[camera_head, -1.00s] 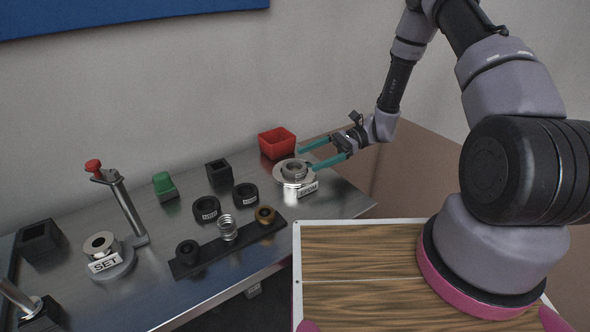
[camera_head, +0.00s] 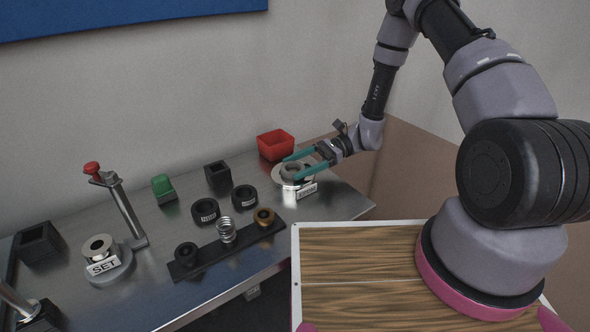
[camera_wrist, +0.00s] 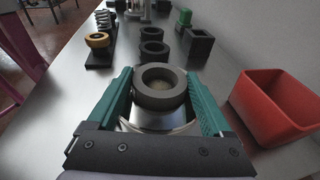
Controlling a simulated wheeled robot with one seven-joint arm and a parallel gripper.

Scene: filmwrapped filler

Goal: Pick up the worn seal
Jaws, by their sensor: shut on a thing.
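The seal, a thick dark grey ring (camera_wrist: 160,98), sits on a round silver metal seat (camera_head: 280,180) with a white label at its front; I cannot read the label clearly. My gripper (camera_head: 290,169) comes from the right with its teal fingers on both sides of the ring. In the wrist view the ring lies between the two fingers, which are shut on it. The ring still appears to be at the seat, and I cannot tell whether it is lifted. The fingers hide part of it in the head view.
A red bin (camera_head: 276,144) stands close behind the seat. Two black labelled rings (camera_head: 205,210) (camera_head: 245,197) lie to the left. A dark strip (camera_head: 205,257) holds a black part, a spring and a bronze ring. A SET fixture (camera_head: 108,268) with a red-knobbed lever stands further left.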

